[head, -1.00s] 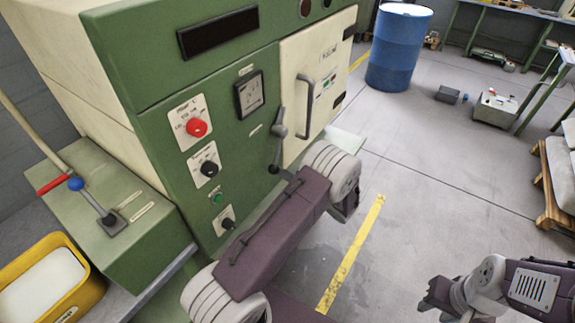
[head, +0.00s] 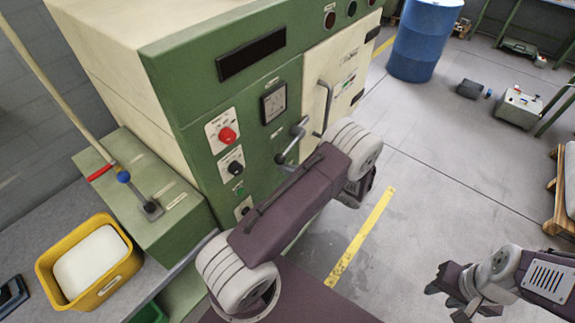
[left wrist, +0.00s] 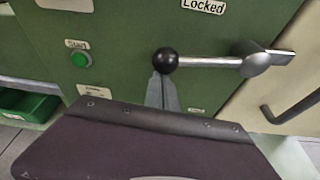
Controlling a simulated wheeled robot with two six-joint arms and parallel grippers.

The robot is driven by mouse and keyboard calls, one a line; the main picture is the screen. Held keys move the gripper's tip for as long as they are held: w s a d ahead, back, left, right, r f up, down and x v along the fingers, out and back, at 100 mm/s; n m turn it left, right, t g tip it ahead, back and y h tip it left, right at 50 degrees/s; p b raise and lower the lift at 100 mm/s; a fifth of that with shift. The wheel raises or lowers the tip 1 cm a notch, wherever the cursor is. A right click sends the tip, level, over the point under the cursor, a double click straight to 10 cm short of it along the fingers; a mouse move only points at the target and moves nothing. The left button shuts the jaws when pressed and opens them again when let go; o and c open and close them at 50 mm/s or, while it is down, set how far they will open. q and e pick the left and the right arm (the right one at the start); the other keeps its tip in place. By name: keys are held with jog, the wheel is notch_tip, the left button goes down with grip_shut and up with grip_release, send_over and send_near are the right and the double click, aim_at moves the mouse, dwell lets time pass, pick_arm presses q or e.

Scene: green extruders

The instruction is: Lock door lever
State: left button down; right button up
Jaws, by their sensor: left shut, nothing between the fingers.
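The door lever (head: 293,143) is on the green machine front beside the cream door (head: 345,70). In the left wrist view, its metal rod (left wrist: 210,63) lies nearly level, from a hub (left wrist: 255,62) at right to a black ball knob (left wrist: 167,60) at left. A "Locked" label (left wrist: 203,6) is above the rod. My left gripper (left wrist: 162,80) is shut and empty, with its fingertips just below the knob; I cannot tell whether they touch it. In the head view my left arm hides this gripper. My right gripper (head: 445,287) is at lower right, away from the machine; its jaw opening is unclear.
The door handle (head: 325,105) stands out right of the lever. A green start button (left wrist: 81,60) is left of the knob.

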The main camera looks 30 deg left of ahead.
pick_arm(q)
jog(key=shift+s+r+p, duration=0.2)
jog(key=shift+r+p, duration=0.4)
jog(key=shift+r, duration=0.4)
jog(key=shift+w+r, duration=0.1)
jog(key=shift+r, duration=0.05)
notch_tip(320, 180, down, 5)
jog(key=b, duration=0.4)
jog(key=v, duration=1)
jog(key=shift+s+r+b, duration=0.25)
jog(key=shift+s+b, duration=0.05)
jog(key=shift+b, duration=0.15)
jog(key=shift+a, duration=0.2)
jog(key=shift+d, duration=0.1)
